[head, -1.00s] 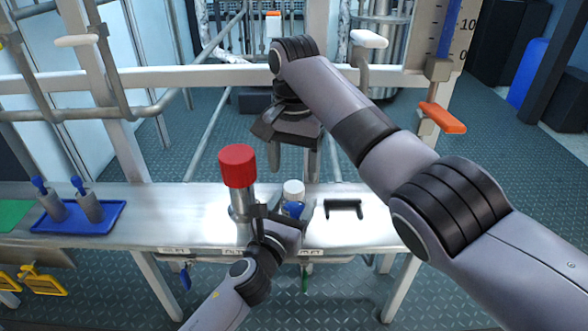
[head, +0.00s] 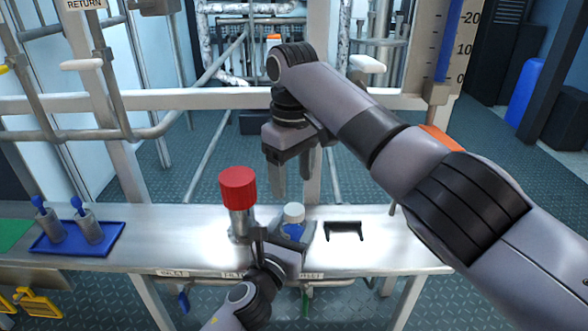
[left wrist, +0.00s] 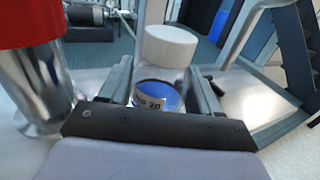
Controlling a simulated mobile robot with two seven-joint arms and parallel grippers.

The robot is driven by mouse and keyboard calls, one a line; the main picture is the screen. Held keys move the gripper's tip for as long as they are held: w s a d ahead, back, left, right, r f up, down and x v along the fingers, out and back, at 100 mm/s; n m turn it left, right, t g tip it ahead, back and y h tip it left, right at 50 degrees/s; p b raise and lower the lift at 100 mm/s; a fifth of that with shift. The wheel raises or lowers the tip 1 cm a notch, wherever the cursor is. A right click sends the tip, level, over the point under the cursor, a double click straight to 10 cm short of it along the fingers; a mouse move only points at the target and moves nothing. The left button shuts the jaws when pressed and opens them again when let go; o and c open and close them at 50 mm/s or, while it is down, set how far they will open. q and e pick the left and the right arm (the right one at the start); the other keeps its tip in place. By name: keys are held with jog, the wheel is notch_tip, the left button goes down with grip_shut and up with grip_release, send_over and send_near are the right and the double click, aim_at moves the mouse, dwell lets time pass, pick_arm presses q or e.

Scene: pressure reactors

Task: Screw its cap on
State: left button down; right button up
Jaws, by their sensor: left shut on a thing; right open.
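A small bottle with blue contents or a blue label (head: 292,232) stands at the bench's front part. Its white cap (head: 294,212) sits at its top; whether it is screwed tight cannot be told. The left wrist view shows the bottle (left wrist: 158,97) between the jaws and the white cap (left wrist: 171,46) above. My left gripper (head: 288,242) is shut on the bottle, low from the front. My right gripper (head: 292,182) is open and empty, pointing down, its fingers appearing above and behind the cap in the head view.
A metal post with a red top (head: 237,188) stands close left of the bottle. A black bracket (head: 344,230) lies to the right on the bench (head: 180,228). A blue tray (head: 78,240) with two tools is at the left. A white rail (head: 215,98) crosses behind.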

aim_at(294, 209)
jog(key=n, duration=0.4)
jog(key=shift+d+r, duration=0.15)
jog(key=shift+r, duration=0.25)
jog(key=shift+f, duration=4.05)
jog(key=c, duration=1.1)
jog(key=shift+m, duration=0.7)
jog(key=o, duration=1.2)
jog(key=shift+o, duration=0.2)
